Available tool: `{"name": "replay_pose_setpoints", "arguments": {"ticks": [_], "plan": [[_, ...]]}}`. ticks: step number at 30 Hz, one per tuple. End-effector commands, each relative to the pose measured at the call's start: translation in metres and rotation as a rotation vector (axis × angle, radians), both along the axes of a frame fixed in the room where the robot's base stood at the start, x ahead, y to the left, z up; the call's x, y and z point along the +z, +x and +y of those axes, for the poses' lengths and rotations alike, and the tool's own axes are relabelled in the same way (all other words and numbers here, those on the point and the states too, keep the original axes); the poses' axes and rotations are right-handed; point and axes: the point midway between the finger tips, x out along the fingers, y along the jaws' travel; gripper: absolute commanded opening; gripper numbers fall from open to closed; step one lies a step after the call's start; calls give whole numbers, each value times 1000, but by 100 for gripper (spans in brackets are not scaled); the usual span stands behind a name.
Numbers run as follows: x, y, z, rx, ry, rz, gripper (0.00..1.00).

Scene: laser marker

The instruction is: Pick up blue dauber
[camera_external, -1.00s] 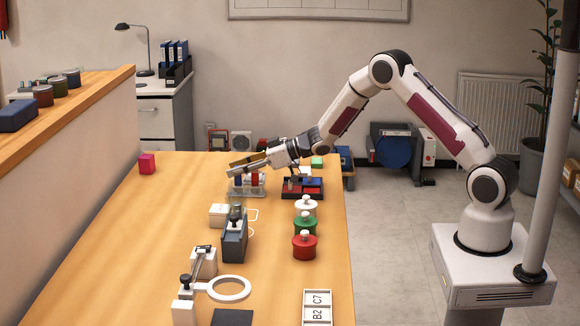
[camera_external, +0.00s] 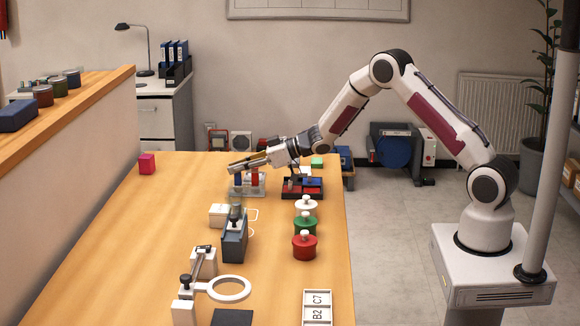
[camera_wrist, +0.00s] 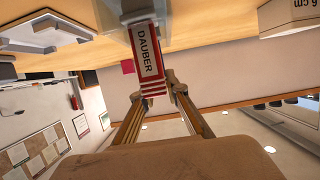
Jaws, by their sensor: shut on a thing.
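In the outside view the blue dauber (camera_external: 238,180) stands upright in a clear rack (camera_external: 247,191), left of the red dauber (camera_external: 255,179). My gripper (camera_external: 234,166) reaches in from the right, its fingers over the tops of both. In the wrist view a red dauber with a white DAUBER label (camera_wrist: 148,52) has its striped end between the fingertips (camera_wrist: 153,86). No blue dauber shows in that view.
A dark sorting tray (camera_external: 302,194) stands just right of the rack. White (camera_external: 306,204), green (camera_external: 305,225) and red (camera_external: 304,247) knobbed pots stand in front of it. A grey device (camera_external: 234,241) is at front left. The table's left back is mostly clear, with a pink cube (camera_external: 147,164).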

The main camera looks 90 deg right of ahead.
Motion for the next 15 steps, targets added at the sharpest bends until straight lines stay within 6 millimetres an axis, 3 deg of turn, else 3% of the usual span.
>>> {"name": "replay_pose_setpoints", "arguments": {"ticks": [8, 15], "plan": [[24, 0, 0, 0, -3, -2, 0], [58, 0, 0, 0, -3, -3, 0]]}}
